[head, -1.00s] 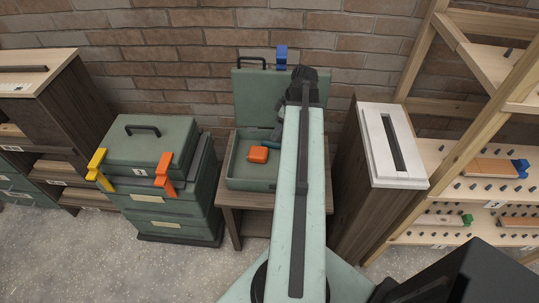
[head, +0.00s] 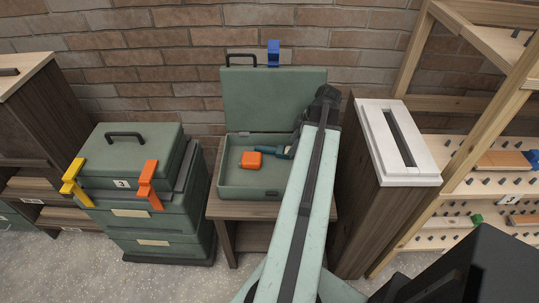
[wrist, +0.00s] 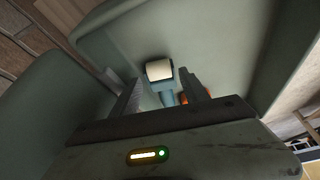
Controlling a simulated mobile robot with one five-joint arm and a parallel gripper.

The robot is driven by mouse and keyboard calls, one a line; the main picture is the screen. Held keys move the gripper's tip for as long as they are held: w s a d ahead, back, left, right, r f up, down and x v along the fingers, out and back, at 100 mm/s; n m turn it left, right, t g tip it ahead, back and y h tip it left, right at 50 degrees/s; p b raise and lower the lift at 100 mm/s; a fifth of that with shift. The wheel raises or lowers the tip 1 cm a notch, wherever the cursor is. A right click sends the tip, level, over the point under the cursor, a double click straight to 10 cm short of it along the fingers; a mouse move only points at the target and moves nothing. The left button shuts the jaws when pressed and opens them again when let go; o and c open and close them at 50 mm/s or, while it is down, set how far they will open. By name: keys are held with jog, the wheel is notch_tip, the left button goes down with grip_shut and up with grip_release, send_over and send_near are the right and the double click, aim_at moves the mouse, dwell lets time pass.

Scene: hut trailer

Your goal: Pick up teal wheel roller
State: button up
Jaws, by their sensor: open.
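The teal wheel roller (wrist: 160,71) lies in the open green case (head: 248,192). In the wrist view its cream wheel points away from me and its teal handle runs back between my fingers; the lower handle is hidden by my gripper body. In the head view only a teal part of it (head: 279,153) shows beside my arm. My gripper (wrist: 161,92) is open above the roller, one finger on each side of the handle. I cannot tell whether either finger touches it.
An orange block (head: 251,160) lies in the case left of the roller, partly hidden behind a finger in the wrist view. The raised lid (head: 270,100) stands behind. A stacked green toolbox (head: 150,220) is to the left, a white-topped cabinet (head: 375,135) to the right.

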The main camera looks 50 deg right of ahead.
jog(key=b+x, duration=0.1)
jog(key=x, duration=0.2)
jog(key=shift+f+b, duration=0.15)
jog(key=shift+b, duration=0.25)
jog(key=c, duration=1.1)
jog(key=shift+r, duration=0.25)
notch_tip(320, 180, up, 18)
jog(key=p, duration=1.8)
jog(key=shift+p, duration=0.3)
